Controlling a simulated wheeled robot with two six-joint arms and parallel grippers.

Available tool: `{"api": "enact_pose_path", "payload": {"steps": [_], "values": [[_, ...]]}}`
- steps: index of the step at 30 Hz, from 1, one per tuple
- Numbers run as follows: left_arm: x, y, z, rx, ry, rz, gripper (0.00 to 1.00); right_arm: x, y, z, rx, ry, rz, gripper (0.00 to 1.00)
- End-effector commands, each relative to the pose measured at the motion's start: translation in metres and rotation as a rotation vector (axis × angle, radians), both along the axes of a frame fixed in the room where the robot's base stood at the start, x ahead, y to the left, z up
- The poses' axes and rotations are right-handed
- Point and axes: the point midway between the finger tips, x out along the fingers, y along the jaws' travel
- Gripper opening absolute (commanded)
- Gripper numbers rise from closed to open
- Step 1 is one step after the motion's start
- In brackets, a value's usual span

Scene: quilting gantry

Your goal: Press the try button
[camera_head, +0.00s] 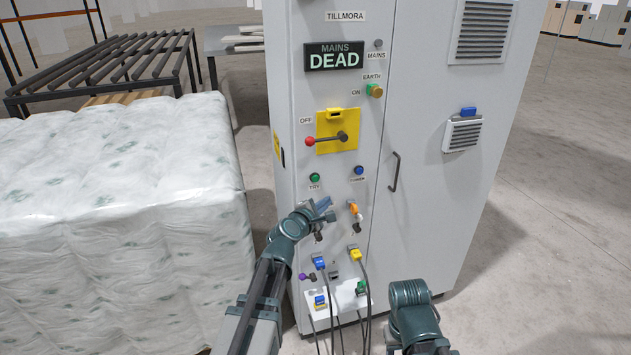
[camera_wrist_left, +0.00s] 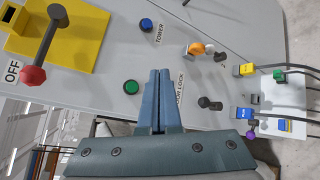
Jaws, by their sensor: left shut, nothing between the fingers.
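The try button (camera_head: 314,177) is a small green round button on the grey cabinet's front, above a TRY label. It also shows in the left wrist view (camera_wrist_left: 131,87), left of my fingers. My left gripper (camera_head: 325,206) is shut and empty, in front of the panel below the button. In the left wrist view its closed fingers (camera_wrist_left: 160,74) point toward the panel, between the green button and a black key-like knob. I cannot tell how far the tips are from the panel. Of my right arm only links show at the bottom; its fingers are out of view.
A blue button (camera_head: 359,170) sits right of the try button. Above is a red-handled switch (camera_head: 326,139) on a yellow plate, at OFF, under a MAINS DEAD display (camera_head: 335,56). Plugs and cables hang below. A wrapped bale (camera_head: 120,190) stands left of the cabinet.

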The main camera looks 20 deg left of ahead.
Motion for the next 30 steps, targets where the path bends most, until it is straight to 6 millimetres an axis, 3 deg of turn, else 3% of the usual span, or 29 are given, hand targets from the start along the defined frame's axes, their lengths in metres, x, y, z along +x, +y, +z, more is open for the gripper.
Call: {"api": "enact_pose_path", "payload": {"steps": [8,24,30], "values": [[0.010,0.006,0.000,0.001,0.001,-0.001,0.00,0.000,0.000,0.000,0.000,0.000,0.000,0.50],[0.065,0.043,0.000,0.002,0.000,-0.002,0.00,0.000,0.000,0.000,0.000,0.000,0.000,0.50],[0.073,0.049,0.000,0.002,0.001,-0.001,0.00,0.000,0.000,0.000,0.000,0.000,0.000,0.50]]}}
